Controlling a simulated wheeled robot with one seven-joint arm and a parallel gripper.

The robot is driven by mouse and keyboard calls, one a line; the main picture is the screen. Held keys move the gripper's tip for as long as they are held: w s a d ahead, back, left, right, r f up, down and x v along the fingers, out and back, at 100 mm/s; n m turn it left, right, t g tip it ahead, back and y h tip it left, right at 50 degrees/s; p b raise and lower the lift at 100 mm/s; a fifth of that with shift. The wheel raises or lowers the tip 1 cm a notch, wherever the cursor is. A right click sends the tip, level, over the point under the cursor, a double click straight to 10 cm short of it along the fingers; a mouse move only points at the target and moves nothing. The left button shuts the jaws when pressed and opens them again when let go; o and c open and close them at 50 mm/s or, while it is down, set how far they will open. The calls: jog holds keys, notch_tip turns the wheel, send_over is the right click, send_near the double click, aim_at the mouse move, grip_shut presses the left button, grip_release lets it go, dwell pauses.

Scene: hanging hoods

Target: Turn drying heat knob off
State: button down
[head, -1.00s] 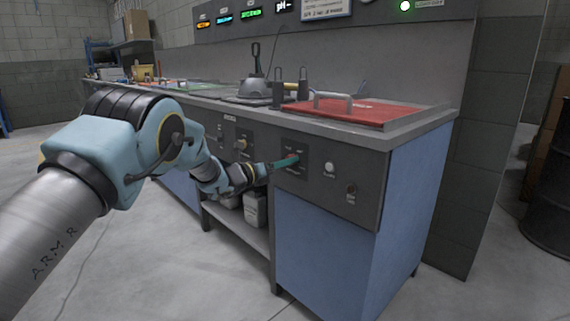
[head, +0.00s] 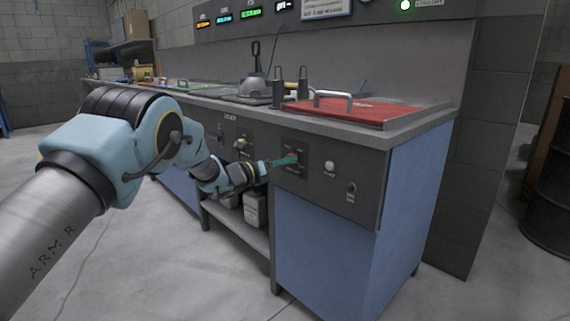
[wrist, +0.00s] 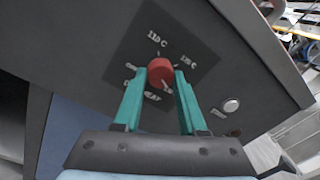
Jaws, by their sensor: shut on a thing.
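The drying heat knob is a round red knob (wrist: 160,72) on a dark square label plate (wrist: 190,48) with temperature markings and a white pointer line. In the wrist view the two teal fingers of my gripper (wrist: 160,82) stand on either side of the knob and are shut on it. In the head view my gripper (head: 287,161) reaches the dark plate (head: 301,170) on the cabinet front; the knob is mostly hidden behind the fingers there. The exact pointer setting is hard to read.
A pale round button (head: 329,167) and a small dark switch (head: 351,188) sit right of the plate. Another knob (head: 241,144) is to the left. A red lid (head: 365,112) with a handle lies on the counter above. The floor in front is clear.

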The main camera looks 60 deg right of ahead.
jog(key=m+p, duration=0.3)
jog(key=m, duration=0.9)
jog(key=m+t+p, duration=0.1)
jog(key=m+p, duration=0.2)
jog(key=m, duration=0.9)
jog(key=shift+w+r+t, duration=0.1)
jog(key=shift+t, duration=0.2)
dwell(2.0)
dwell(0.5)
jog(key=shift+c, duration=2.3)
grip_release()
jog(key=shift+a, duration=0.1)
